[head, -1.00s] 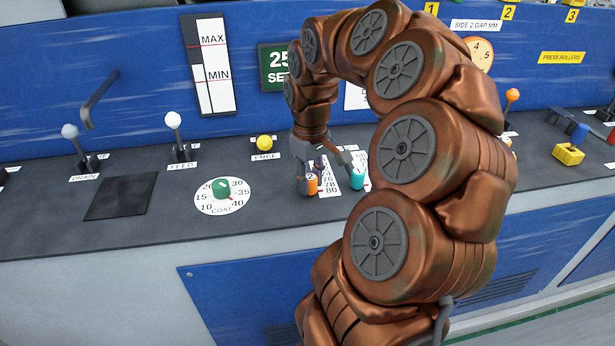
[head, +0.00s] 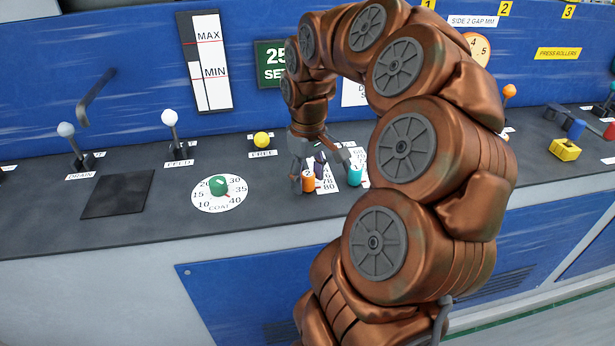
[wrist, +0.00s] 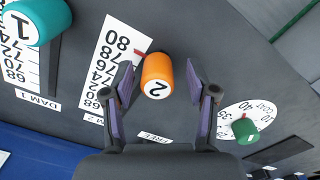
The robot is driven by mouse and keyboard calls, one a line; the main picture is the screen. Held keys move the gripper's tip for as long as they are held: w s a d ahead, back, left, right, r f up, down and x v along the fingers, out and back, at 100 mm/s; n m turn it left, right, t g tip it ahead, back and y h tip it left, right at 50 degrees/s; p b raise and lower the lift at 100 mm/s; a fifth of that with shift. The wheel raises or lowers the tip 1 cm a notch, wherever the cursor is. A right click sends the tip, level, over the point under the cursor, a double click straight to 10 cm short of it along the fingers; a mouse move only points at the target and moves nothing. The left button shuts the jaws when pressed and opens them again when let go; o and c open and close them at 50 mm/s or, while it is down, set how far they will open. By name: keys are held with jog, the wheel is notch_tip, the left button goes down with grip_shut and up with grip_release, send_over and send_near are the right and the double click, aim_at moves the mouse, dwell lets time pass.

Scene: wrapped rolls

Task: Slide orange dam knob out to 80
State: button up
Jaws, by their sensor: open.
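The orange dam knob (wrist: 157,72), marked 2, stands on the dark console beside its white number scale (wrist: 104,62). A red pointer by the knob lies near the 80 end of that scale, around 78 to 80. My gripper (wrist: 159,80) is open, with one finger on each side of the knob and visible gaps between. In the head view the orange knob (head: 308,182) shows at my gripper (head: 320,170), whose fingers are spread. The wrist view hides the knob's base.
A teal knob (head: 355,174) marked 1 stands close on the right. A green dial knob (head: 219,185) on a round scale and a yellow knob (head: 262,140) are to the left. A black square plate (head: 117,194) lies farther left. The console's front edge is close.

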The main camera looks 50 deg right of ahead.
aim_at(307, 174)
notch_tip(307, 174, up, 12)
dwell(0.6)
dwell(0.6)
jog(key=s+a+n+p, duration=0.25)
jog(key=a+p, duration=0.25)
jog(key=a, duration=1.2)
jog(key=s+a+f+m+g+p, duration=0.1)
jog(key=s+a+f+p, duration=0.3)
jog(key=s+a, duration=0.5)
jog(key=s+f, duration=0.2)
jog(key=s, duration=0.1)
jog(key=shift+s+m+g, duration=0.15)
jog(key=shift+m+g, duration=0.2)
jog(key=shift+g, duration=0.05)
jog(key=shift+s+a+f, duration=0.1)
jog(key=shift+s+f, duration=0.3)
jog(key=shift+s, duration=0.05)
jog(key=shift+c, duration=0.3)
